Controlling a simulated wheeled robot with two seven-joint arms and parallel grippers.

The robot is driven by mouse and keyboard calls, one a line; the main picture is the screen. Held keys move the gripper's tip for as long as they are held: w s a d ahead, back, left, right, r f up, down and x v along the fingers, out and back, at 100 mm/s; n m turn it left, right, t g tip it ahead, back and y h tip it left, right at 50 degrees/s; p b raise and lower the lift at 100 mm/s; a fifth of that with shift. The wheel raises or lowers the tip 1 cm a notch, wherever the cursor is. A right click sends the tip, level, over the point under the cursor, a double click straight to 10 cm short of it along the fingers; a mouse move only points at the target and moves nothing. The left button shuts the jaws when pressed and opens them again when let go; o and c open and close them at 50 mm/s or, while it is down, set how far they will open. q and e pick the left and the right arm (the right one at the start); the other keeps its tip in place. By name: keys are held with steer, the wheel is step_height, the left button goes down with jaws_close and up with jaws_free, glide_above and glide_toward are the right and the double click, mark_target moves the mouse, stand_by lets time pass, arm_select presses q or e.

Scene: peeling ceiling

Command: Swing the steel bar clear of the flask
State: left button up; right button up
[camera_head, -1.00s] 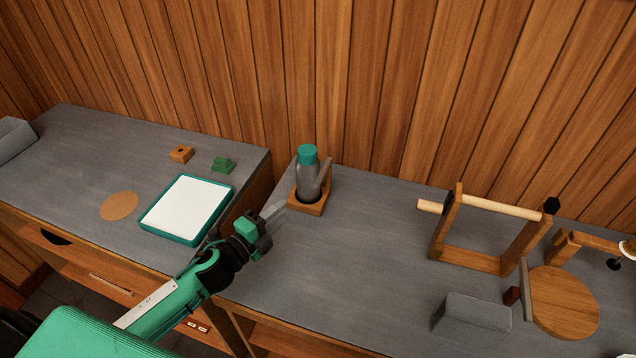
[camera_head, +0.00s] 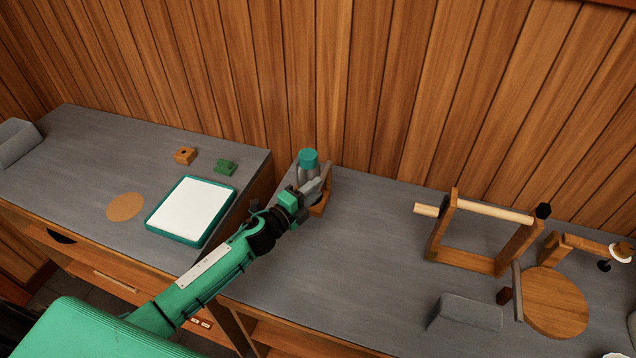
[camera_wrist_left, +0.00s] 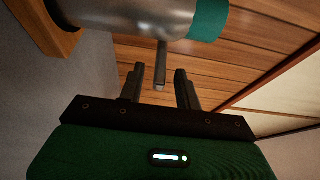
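The flask (camera_head: 308,160) has a grey metal body and a teal cap and stands in a wooden holder (camera_head: 326,195). In the left wrist view the flask (camera_wrist_left: 140,12) crosses the top, with the wooden holder at top left. The steel bar (camera_wrist_left: 161,64) is a slim grey bar beside the flask; it also shows at the holder in the head view (camera_head: 326,171). My left gripper (camera_wrist_left: 159,82) is open, and the bar's end shows between its two fingers. I cannot tell whether either finger touches it. In the head view my gripper (camera_head: 318,187) hides the flask's lower part. My right gripper is out of view.
A teal-rimmed white tray (camera_head: 190,210) and small orange (camera_head: 185,155) and green (camera_head: 225,167) blocks are on the left counter. A wooden frame with a rod (camera_head: 470,262), a grey block (camera_head: 468,312) and a round board (camera_head: 553,302) are at right. The counter between is clear.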

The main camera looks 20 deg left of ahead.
arm_select(q)
steer(key=shift+x, duration=1.1)
jaws_close()
